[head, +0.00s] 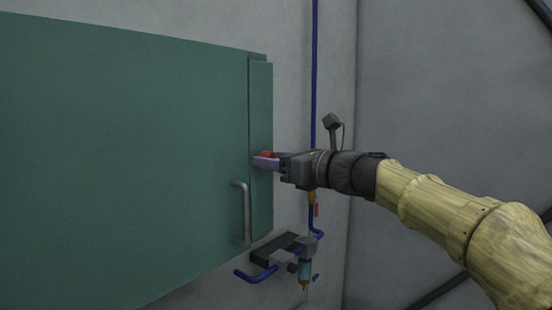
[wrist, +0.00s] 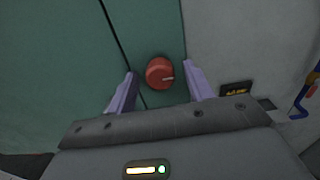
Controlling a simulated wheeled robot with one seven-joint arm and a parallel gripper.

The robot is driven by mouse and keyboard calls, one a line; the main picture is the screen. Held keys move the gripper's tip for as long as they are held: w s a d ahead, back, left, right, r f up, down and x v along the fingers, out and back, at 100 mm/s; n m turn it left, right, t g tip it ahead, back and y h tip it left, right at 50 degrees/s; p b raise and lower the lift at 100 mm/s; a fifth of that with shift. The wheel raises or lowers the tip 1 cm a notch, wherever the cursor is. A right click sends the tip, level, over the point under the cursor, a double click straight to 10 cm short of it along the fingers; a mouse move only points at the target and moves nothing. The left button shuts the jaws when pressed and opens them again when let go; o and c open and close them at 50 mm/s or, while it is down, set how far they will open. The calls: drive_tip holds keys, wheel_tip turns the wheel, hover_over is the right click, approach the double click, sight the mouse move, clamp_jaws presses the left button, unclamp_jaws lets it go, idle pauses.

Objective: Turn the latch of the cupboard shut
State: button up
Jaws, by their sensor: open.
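The cupboard (head: 130,160) is green and fills the left of the head view, with a grey bar handle (head: 246,212) near its right edge. In the head view the red latch (head: 267,154) is partly hidden by my gripper. My gripper (head: 266,163) has purple fingers at the strip. In the wrist view my gripper (wrist: 161,82) is open, with one finger on each side of the knob; I cannot tell whether they touch it.
Below right of the cupboard, a blue pipe (head: 315,80) runs down the grey wall to a valve and filter fitting (head: 304,268). A dark box (head: 275,248) is on the wall there.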

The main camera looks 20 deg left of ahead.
drive_tip(key=c, duration=1)
drive_tip(key=shift+f+n+b, duration=0.1)
drive_tip(key=shift+n+b, duration=4.7)
drive_tip(key=shift+n, duration=4.2)
drive_tip(key=o, duration=1)
